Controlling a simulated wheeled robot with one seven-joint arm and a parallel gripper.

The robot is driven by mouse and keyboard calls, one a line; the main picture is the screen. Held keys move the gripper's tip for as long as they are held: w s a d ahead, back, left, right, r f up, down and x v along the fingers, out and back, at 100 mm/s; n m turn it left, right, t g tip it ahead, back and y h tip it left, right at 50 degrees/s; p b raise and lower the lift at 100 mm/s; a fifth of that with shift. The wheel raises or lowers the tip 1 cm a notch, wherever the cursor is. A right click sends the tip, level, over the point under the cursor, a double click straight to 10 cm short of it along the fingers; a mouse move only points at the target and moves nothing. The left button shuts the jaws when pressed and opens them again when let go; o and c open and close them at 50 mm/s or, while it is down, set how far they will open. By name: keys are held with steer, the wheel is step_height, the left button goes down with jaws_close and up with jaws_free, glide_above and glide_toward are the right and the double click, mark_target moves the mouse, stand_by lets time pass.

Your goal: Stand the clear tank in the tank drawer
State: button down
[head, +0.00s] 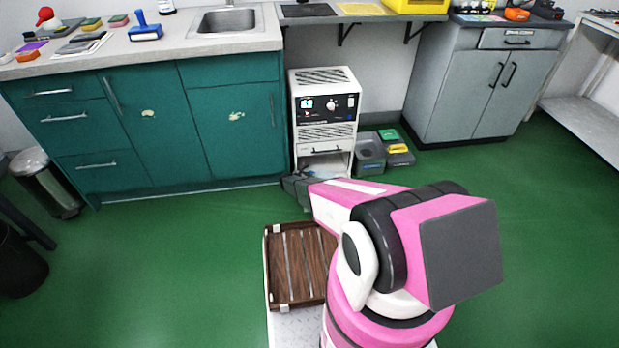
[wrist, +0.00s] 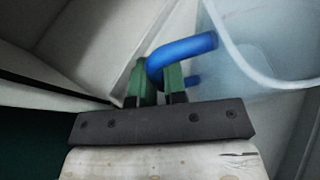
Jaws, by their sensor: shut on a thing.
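The clear tank (wrist: 262,75) fills the right of the wrist view, a pale see-through wall with a blue handle (wrist: 185,48). My gripper (wrist: 156,80) has green fingers shut on that blue handle. In the head view my gripper (head: 296,186) is low at the front left of a white cabinet unit (head: 325,115). The unit has a control panel and an open bay (head: 328,162) at its bottom, under a panel with a dark handle. Pale surfaces show in the bay; I cannot tell there which are tank and which are drawer. The tank's base is hidden.
Green cupboards (head: 150,135) stand left of the unit. Grey bins (head: 370,155) sit on the floor right of it, and a grey cabinet (head: 480,90) stands further right. A brown slatted tray (head: 273,272) is near my base.

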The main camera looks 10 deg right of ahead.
steer(key=shift+f, duration=0.15)
steer(key=c, duration=1.2)
jaws_free()
steer(key=shift+o, duration=0.2)
